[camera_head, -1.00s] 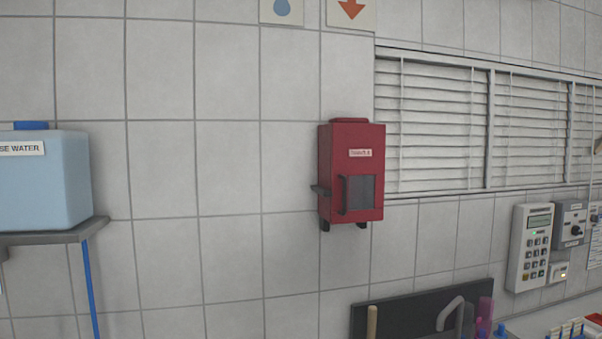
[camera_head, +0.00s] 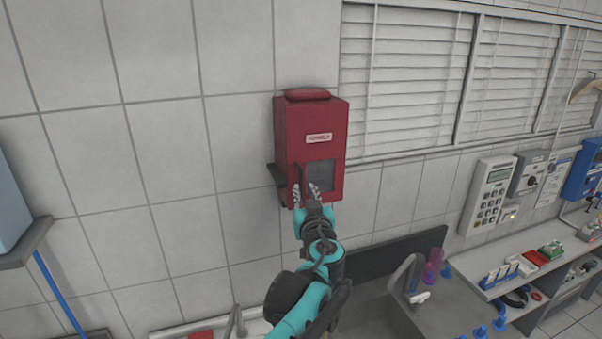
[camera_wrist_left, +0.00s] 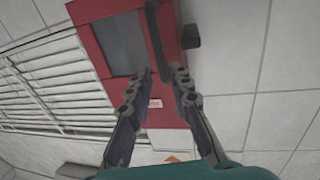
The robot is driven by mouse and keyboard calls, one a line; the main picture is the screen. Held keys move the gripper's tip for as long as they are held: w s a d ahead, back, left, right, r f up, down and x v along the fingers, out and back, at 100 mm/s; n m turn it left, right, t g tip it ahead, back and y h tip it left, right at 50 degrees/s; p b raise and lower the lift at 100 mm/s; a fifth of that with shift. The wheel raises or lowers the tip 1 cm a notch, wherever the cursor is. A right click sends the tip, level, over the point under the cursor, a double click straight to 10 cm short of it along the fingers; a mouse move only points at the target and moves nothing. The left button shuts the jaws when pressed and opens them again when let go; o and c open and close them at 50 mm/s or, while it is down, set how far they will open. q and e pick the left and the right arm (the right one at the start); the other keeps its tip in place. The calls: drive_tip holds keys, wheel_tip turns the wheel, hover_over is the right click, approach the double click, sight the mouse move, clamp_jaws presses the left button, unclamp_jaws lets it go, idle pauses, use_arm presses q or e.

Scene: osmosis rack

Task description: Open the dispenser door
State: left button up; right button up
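The red dispenser (camera_head: 311,108) hangs on the tiled wall with its door closed. The door has a dark window (camera_head: 321,175), a small white label (camera_head: 319,138) and a dark vertical handle (camera_head: 298,172) on its left side. In the left wrist view the handle (camera_wrist_left: 154,40) runs down between the fingertips. My left gripper (camera_head: 305,190) is at the lower front of the dispenser; in the left wrist view its fingers (camera_wrist_left: 164,76) are apart, one on each side of the handle's end. I cannot tell whether they touch it. My right gripper is not in view.
A dark bracket (camera_head: 276,173) sticks out at the dispenser's left side. Window blinds (camera_head: 405,85) are to the right. A sink with a grey faucet (camera_head: 403,275) is below right, and a keypad unit (camera_head: 489,195) is on the wall. A grey shelf (camera_head: 30,245) is at left.

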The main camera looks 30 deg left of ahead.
sight(301, 182)
use_arm(q)
drive_tip(key=x, duration=0.6)
drive_tip(key=shift+w+a+f+p, duration=0.1)
drive_tip(key=shift+w+a+p, duration=0.15)
drive_tip(key=shift+p, duration=0.1)
drive_tip(key=shift+s, duration=0.1)
drive_tip(key=shift+c, duration=0.3)
clamp_jaws()
